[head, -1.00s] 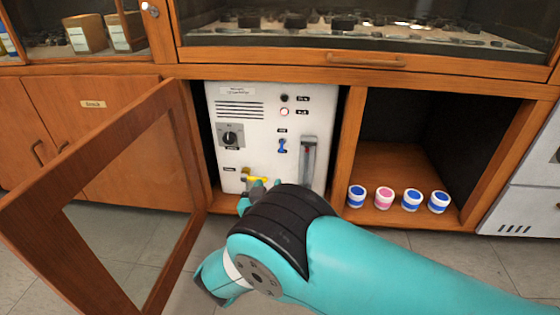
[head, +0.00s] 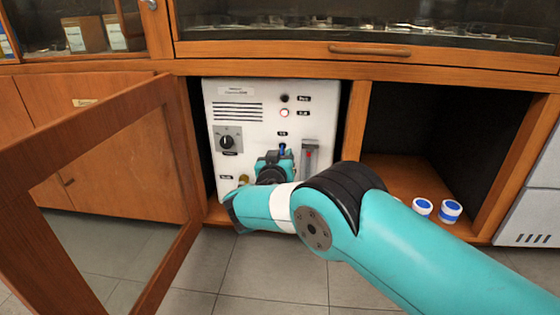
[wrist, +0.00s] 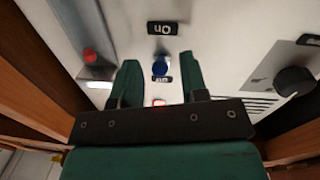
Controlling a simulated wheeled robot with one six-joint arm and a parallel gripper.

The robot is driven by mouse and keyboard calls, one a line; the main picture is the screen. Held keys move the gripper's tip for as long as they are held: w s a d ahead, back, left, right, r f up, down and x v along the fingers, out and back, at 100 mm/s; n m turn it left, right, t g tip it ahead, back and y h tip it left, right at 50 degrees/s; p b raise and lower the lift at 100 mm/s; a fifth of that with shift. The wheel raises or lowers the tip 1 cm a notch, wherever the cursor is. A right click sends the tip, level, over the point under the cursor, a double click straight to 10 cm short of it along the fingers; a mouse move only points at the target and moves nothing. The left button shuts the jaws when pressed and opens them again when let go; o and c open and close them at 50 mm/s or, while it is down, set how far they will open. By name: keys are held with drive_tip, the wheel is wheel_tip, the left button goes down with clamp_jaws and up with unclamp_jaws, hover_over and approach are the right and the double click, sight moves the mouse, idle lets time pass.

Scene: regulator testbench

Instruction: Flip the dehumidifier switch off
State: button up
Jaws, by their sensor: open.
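The white dehumidifier panel (head: 236,100) stands in the open cabinet bay. The fingers are open and hold nothing. An upside-down "On" label (wrist: 165,28) is beyond the fingertips, and another label (wrist: 162,80), seemingly "Off", is by the switch. I cannot tell the lever's exact tilt.
A black dial (head: 228,139) is left of the gripper, and a slider with a red part (head: 310,155) is right. Two indicators sit above, one lit white-red (head: 284,113). The open glazed door (head: 185,150) stands at left. Blue-lidded jars (head: 450,208) are at right.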

clamp_jaws()
